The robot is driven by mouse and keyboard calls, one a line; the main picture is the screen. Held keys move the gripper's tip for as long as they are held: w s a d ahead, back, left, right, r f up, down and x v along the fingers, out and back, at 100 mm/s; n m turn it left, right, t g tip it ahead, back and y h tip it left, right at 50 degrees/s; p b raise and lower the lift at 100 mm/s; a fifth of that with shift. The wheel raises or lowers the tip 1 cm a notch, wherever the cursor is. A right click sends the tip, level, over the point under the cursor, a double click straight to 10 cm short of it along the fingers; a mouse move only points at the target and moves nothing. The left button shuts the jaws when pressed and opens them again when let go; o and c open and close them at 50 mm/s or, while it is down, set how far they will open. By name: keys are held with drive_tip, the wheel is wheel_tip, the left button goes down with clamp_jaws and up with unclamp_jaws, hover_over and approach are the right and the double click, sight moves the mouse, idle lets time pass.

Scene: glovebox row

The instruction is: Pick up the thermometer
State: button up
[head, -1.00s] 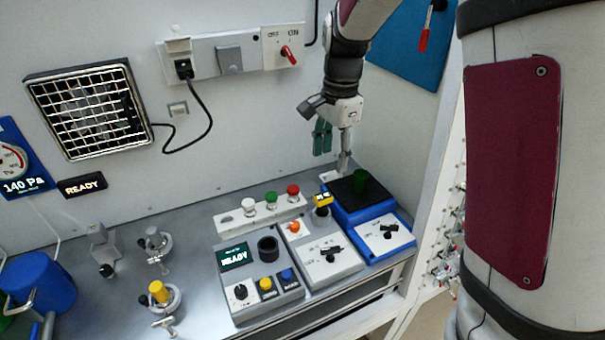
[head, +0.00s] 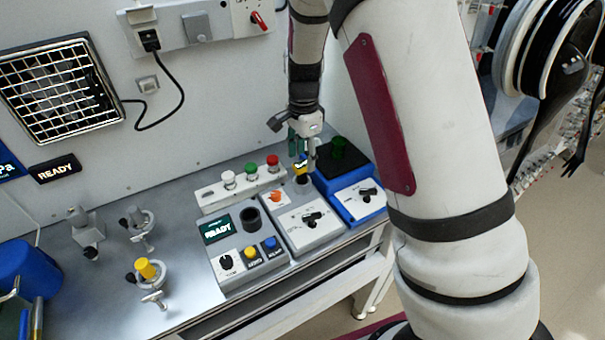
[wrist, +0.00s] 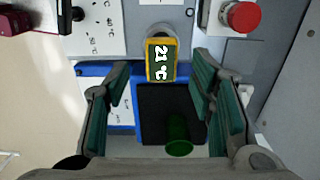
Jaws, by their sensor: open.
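The thermometer is a small yellow block with a dark face reading 21 °C. In the wrist view the thermometer (wrist: 161,60) shows at the upper middle, between the fingertips' lines but apart from both. In the head view the thermometer (head: 299,169) sits on the dark holder at the back of the grey hotplate-like unit, partly covered by my gripper (head: 303,146). My gripper, with its green-padded fingers, also shows in the wrist view (wrist: 161,80). It is open and empty, just above or beside the thermometer; the exact gap is hard to tell.
A blue unit (head: 362,206) with a black top stands right, bearing a green cup (head: 338,147). A button strip with a red button (head: 272,161) stands left. A grey READY box (head: 245,281) is in front. The wall is close behind.

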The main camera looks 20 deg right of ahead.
sight(302, 164)
drive_tip(key=shift+a+f+p, duration=0.15)
drive_tip(key=shift+f+p, duration=0.3)
drive_tip(key=shift+f, duration=1.75)
clamp_jaws()
